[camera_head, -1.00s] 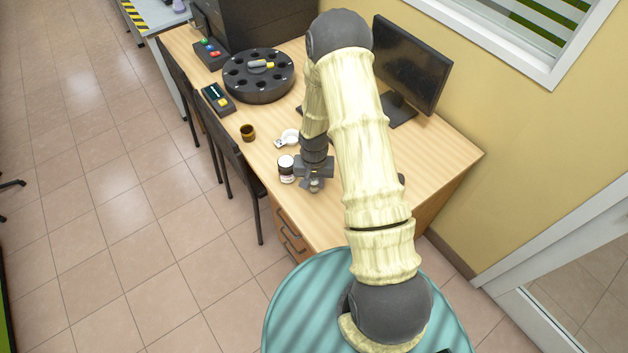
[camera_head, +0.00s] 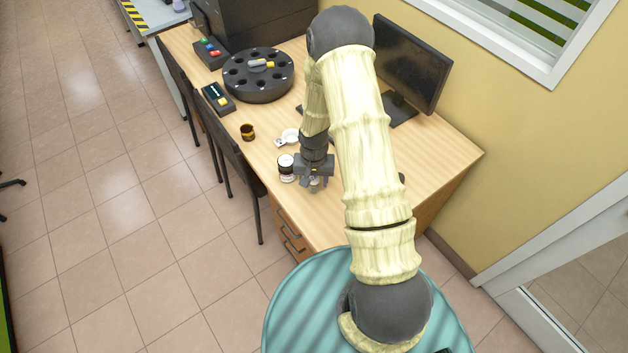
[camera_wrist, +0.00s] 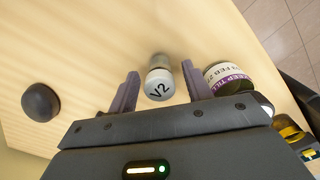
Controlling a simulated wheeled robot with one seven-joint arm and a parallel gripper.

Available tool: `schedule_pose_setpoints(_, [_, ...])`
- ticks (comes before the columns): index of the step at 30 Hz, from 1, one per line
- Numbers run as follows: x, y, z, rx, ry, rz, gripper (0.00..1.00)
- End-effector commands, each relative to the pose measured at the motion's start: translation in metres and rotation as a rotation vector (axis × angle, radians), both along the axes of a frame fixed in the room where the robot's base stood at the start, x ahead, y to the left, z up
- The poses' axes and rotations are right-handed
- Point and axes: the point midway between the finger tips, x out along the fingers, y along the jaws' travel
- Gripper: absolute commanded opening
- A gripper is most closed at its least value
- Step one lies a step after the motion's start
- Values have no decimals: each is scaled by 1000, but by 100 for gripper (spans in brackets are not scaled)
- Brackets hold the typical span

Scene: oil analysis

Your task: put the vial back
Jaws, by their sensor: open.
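The vial (camera_wrist: 159,84) has a white cap marked V2 and stands on the desk. It is between the two fingers of my open gripper (camera_wrist: 161,87) in the wrist view, with a gap to each finger. In the head view my gripper (camera_head: 314,182) is low over the near part of the desk, and the vial is mostly hidden by it. A black round carousel (camera_head: 258,88) with several dark holes sits farther back on the desk.
A jar with a purple-and-white label (camera_wrist: 230,76) stands close beside one finger; it also shows in the head view (camera_head: 286,168). A dark rounded object (camera_wrist: 40,102) lies on the other side. A brown cup (camera_head: 248,132), white dish (camera_head: 289,136) and monitor (camera_head: 410,65) are farther off.

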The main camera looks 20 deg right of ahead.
Motion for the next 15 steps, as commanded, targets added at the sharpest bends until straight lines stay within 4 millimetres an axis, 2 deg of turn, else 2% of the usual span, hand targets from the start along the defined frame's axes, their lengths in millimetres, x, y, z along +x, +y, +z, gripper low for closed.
schedule_pose_setpoints(15, [1, 0, 82, 0, -5, -2, 50])
